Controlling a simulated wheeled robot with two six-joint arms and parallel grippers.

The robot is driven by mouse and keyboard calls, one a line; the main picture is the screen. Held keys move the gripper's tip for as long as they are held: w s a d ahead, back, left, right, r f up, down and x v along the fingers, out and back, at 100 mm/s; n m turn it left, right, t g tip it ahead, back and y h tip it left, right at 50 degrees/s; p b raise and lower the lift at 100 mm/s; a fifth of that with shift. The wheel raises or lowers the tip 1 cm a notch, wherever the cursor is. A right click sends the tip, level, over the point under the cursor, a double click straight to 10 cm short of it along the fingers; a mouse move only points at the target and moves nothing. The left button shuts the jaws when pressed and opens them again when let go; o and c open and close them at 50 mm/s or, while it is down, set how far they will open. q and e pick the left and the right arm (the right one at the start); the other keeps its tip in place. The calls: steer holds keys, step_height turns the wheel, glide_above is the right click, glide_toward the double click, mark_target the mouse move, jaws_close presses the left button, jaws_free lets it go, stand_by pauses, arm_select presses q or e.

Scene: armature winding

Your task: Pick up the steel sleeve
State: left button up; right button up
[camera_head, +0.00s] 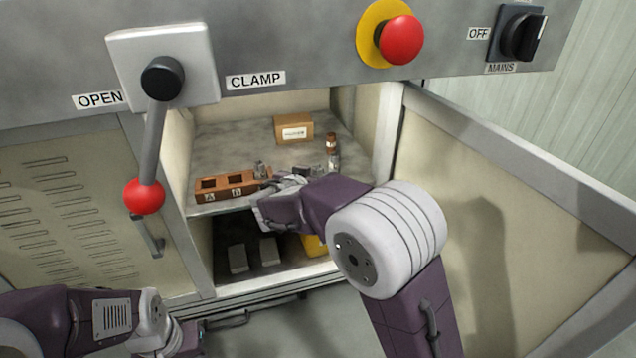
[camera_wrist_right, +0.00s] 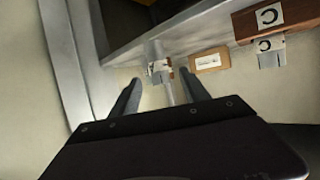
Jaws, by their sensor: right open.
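My right gripper (camera_head: 268,196) reaches into the open cabinet, at the front edge of its upper shelf. In the right wrist view its two fingers (camera_wrist_right: 158,95) are apart. A small silvery piece (camera_wrist_right: 158,68) shows between and beyond the fingertips; it may be the steel sleeve, but I cannot tell for sure. No grip on it shows. In the head view small grey metal parts (camera_head: 333,163) stand on the shelf right of the gripper, and another (camera_head: 261,168) is at the brown block's right end. My left gripper (camera_head: 180,338) is low at the left, its fingers unclear.
A brown block (camera_head: 226,186) with slots marked A and B lies at the shelf's left front. A cardboard box (camera_head: 293,129) and a small brown bottle (camera_head: 331,143) stand farther back. The cabinet door (camera_head: 500,190) is open to the right. The red-knobbed clamp lever (camera_head: 144,196) hangs at left.

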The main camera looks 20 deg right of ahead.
mark_target(316, 174)
steer(key=x, duration=0.3)
steer(key=shift+f, duration=0.2)
jaws_close()
arm_select(q)
steer(key=shift+f, duration=0.55)
